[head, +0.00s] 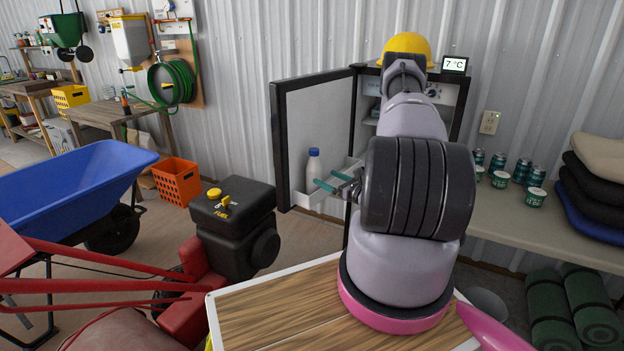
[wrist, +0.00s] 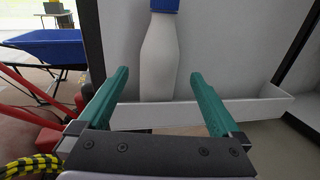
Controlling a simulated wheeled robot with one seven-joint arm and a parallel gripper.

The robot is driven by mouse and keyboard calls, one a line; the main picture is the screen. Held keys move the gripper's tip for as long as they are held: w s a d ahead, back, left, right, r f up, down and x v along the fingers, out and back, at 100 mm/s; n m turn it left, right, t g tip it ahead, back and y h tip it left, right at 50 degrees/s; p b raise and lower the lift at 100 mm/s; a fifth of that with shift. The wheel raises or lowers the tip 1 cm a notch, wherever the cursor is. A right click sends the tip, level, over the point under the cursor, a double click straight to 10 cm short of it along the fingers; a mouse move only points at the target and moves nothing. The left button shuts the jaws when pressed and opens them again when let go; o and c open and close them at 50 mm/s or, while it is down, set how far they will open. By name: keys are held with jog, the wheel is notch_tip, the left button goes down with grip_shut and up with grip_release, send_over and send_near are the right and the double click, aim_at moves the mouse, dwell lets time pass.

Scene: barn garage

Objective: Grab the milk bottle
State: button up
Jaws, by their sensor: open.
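The milk bottle (head: 313,172) is white with a blue cap and stands upright in the door shelf (head: 306,200) of an open fridge. In the wrist view the bottle (wrist: 160,58) stands between and beyond my two green fingers, its cap cut off by the top edge. My gripper (head: 328,182) is open and close in front of the bottle; in the wrist view its fingertips (wrist: 158,76) lie either side of the bottle's outline. I cannot tell whether the fingers have reached around it. The shelf's white front wall (wrist: 260,108) hides the bottle's base.
The fridge door (head: 315,110) stands open to the left; the fridge body is partly hidden behind my arm. A yellow helmet (head: 408,45) and a temperature display (head: 454,65) sit on top. A black fuel engine (head: 232,215) and blue wheelbarrow (head: 75,185) stand left. Cans (head: 520,170) stand on the right table.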

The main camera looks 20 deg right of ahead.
aim_at(314, 172)
jog(key=x, duration=0.7)
jog(key=shift+w+a+f, duration=0.1)
jog(key=shift+w, duration=0.25)
jog(key=shift+c, duration=0.3)
grip_shut()
